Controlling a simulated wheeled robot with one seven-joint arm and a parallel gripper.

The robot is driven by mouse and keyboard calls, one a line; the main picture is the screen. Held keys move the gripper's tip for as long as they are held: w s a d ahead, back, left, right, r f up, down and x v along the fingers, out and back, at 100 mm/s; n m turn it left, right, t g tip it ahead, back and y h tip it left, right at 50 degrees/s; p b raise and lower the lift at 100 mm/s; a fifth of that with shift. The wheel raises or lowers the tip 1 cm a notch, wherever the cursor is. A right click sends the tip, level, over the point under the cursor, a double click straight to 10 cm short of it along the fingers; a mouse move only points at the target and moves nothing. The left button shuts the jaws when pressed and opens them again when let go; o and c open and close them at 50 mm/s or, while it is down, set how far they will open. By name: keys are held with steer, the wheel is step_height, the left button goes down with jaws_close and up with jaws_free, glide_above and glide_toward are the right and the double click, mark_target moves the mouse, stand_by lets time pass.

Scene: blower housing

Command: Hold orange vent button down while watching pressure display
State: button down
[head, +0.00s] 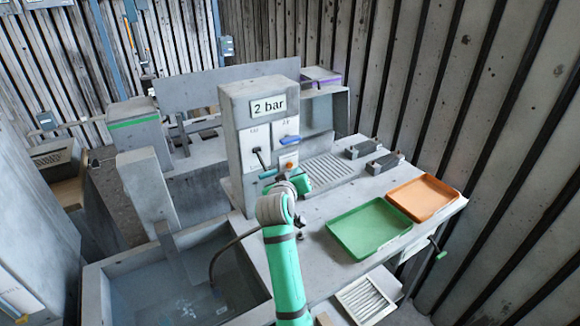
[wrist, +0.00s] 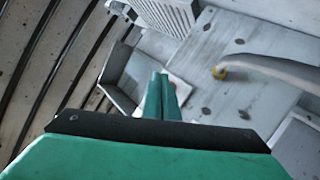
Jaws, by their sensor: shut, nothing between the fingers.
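The orange vent button (head: 289,166) shows low on the right part of that front, just above my gripper's wrist. My gripper (wrist: 161,82) is shut and empty, its green fingers together in the wrist view. In the head view my arm reaches up to the front of the box, and the fingertips cannot be made out clearly. I cannot tell whether they touch the button. In the wrist view the button is not clearly visible.
A green tray (head: 368,228) and an orange tray (head: 423,197) lie on the bench at right. A sunken basin (head: 190,290) is at front left.

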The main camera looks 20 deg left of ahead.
steer(key=shift+w+a, duration=0.2)
steer(key=shift+a, duration=0.05)
steer(key=shift+w, duration=0.15)
stand_by(0.3)
steer(key=shift+d, duration=0.15)
steer(key=shift+s, duration=0.2)
stand_by(0.5)
steer(key=shift+w+a, duration=0.2)
stand_by(0.3)
